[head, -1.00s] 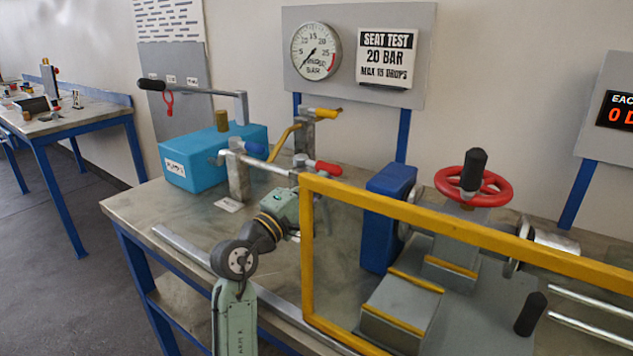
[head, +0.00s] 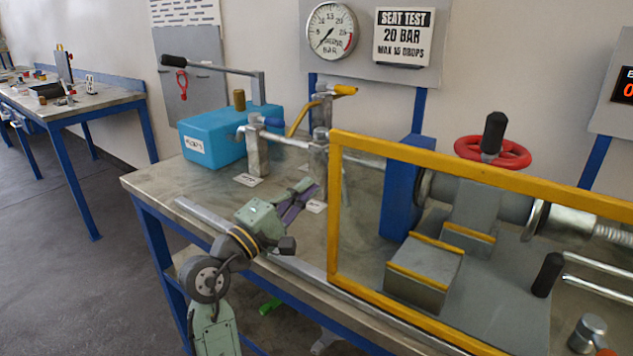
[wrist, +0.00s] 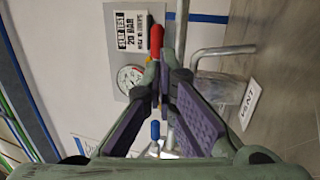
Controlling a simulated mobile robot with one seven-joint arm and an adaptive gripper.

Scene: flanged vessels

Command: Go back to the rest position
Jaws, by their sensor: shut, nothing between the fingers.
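My gripper (head: 308,192) is in the head view above the front left part of the bench, with its purple finger pads close together and nothing between them. Its green body (head: 262,222) is near the bench's front edge, and the fingers point back towards the valve posts. In the wrist view the fingers (wrist: 160,85) converge, and a red handle (wrist: 156,42) and a blue handle (wrist: 155,130) show beyond them. The red handle is not clearly visible in the head view. The gripper appears apart from the valves.
A yellow-framed guard (head: 333,215) stands right of my gripper, before the red handwheel (head: 493,152). A blue pump box (head: 215,138) and metal valve posts (head: 257,155) stand behind. A VENT label (wrist: 249,104) lies near a post. Open floor (head: 75,270) is at left.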

